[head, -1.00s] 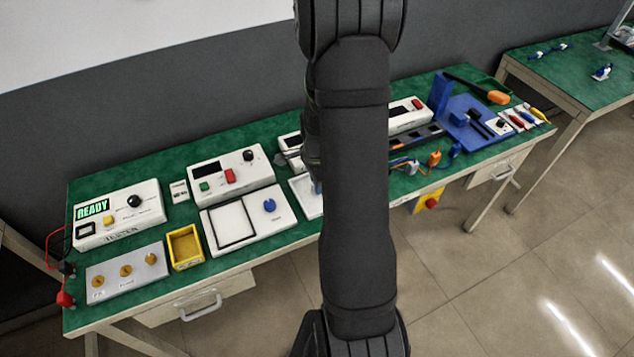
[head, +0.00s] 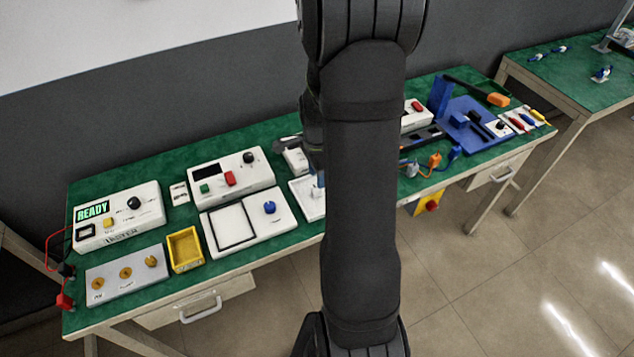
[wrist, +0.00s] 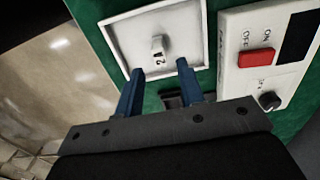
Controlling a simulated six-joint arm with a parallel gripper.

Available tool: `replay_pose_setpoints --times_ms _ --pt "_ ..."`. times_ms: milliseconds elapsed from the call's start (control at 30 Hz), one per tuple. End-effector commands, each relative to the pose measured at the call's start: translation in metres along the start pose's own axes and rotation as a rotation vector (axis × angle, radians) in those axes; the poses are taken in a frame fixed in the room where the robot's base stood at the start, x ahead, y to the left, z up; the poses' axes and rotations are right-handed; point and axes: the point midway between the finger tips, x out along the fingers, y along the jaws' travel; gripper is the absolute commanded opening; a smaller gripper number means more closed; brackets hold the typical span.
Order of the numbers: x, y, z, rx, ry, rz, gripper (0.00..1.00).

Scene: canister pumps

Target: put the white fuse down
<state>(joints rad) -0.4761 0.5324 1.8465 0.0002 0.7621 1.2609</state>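A small white block with a dark mark like a 2, which looks like the white fuse (wrist: 157,46), sits in a shallow white tray (wrist: 120,37) in the wrist view. My gripper (wrist: 160,70) has two blue fingers set well apart, with nothing between them. The fingertips are near the tray's front edge in the picture, and the fuse is apart from them. In the head view the tray (head: 301,198) shows only in part. My dark arm hides the rest of it, the fuse and most of the gripper.
A white box with a red switch and black knob (wrist: 268,88) stands right of the tray in the wrist view. In the head view, the READY tester (head: 117,215), a yellow bin (head: 185,249) and a blue fixture (head: 470,125) share the green table.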

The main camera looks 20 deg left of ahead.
Motion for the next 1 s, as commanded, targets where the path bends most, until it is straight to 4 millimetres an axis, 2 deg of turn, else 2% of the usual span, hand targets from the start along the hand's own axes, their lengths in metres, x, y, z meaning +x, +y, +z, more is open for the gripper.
replay_pose_setpoints --times_ms 33,200,400,800,1000 --pt "-0.012 -0.001 0.000 0.000 0.002 -0.005 0.35" --pt "-0.043 0.000 0.000 0.000 0.001 -0.004 0.35" --pt "-0.066 0.000 0.000 0.000 0.000 0.000 0.35" --pt "-0.070 0.000 0.000 0.000 0.000 0.001 0.35" --pt "-0.058 0.001 0.000 0.000 -0.001 0.004 0.35"
